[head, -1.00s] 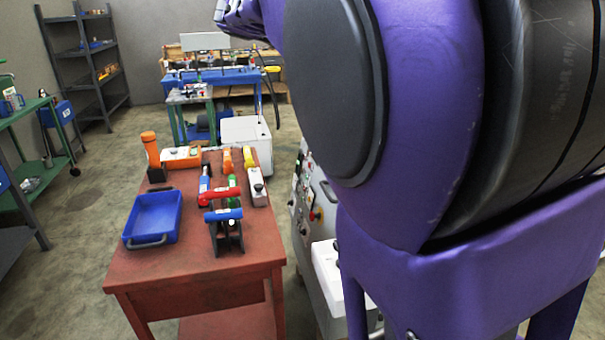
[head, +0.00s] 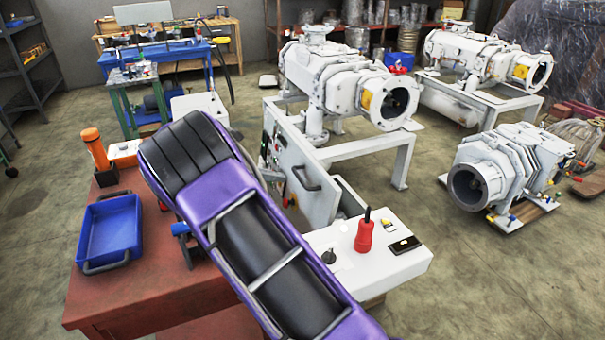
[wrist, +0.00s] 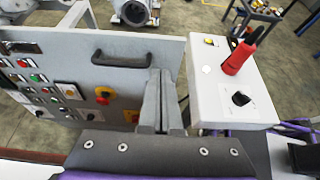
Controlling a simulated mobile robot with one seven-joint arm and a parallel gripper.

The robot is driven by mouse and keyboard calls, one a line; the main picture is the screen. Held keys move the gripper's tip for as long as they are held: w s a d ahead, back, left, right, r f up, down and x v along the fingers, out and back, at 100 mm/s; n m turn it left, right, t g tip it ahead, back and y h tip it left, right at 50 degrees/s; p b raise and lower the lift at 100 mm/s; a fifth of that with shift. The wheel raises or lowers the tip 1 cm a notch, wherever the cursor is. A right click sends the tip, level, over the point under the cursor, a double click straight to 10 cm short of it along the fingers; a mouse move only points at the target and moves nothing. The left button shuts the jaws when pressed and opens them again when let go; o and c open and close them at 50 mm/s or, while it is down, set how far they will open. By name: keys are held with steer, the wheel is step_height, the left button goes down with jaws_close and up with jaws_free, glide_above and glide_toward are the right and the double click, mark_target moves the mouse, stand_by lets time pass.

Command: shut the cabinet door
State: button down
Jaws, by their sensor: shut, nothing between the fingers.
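The grey cabinet door (head: 312,205) stands in the middle of the head view, with a dark handle (head: 306,180) on its face. My gripper (wrist: 161,78) is shut and empty. It appears in front of the door near its right edge, right of the handle; I cannot tell whether it touches.
A white box top (head: 375,262) with a red-handled item (head: 364,233) stands right of the door. A red table (head: 150,290) with a blue tray (head: 110,232) is at left. White pump units (head: 350,85) stand behind. Open floor lies at right.

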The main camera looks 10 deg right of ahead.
mark_target(327, 181)
steer(key=x, duration=0.8)
steer(key=b+x, duration=0.1)
steer(key=x, duration=0.3)
steer(key=shift+d+r, duration=0.2)
steer(key=shift+r, duration=0.2)
steer(key=shift+w+d+f, duration=0.1)
steer(key=shift+w+d, duration=0.05)
steer(key=shift+d, duration=0.3)
steer(key=shift+d, duration=0.1)
